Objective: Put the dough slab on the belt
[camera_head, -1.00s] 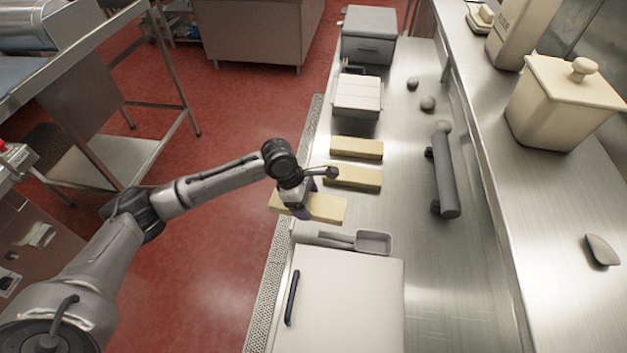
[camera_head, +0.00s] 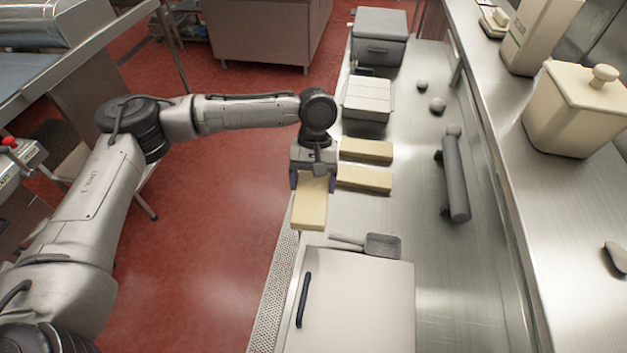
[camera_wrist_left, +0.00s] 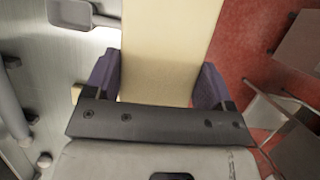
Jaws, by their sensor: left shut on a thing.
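My left gripper (camera_head: 312,180) is shut on a pale yellow dough slab (camera_head: 310,206) and holds it over the counter's left edge, its long side pointing toward the camera. In the left wrist view the slab (camera_wrist_left: 165,50) lies between the two purple fingers of the gripper (camera_wrist_left: 158,85). Two similar slabs lie on the steel counter just right of the gripper, a farther slab (camera_head: 366,151) and a nearer slab (camera_head: 364,179). Part of a blue-grey belt (camera_head: 40,84) shows at the far left. My right gripper is not in view.
A scoop (camera_head: 382,245) and a white board with a dark handle (camera_head: 357,300) are on the near counter. A grey rolling pin (camera_head: 455,180) lies to the right. A white box (camera_head: 367,97) stands behind the slabs. Open red floor (camera_head: 210,230) separates counter and belt.

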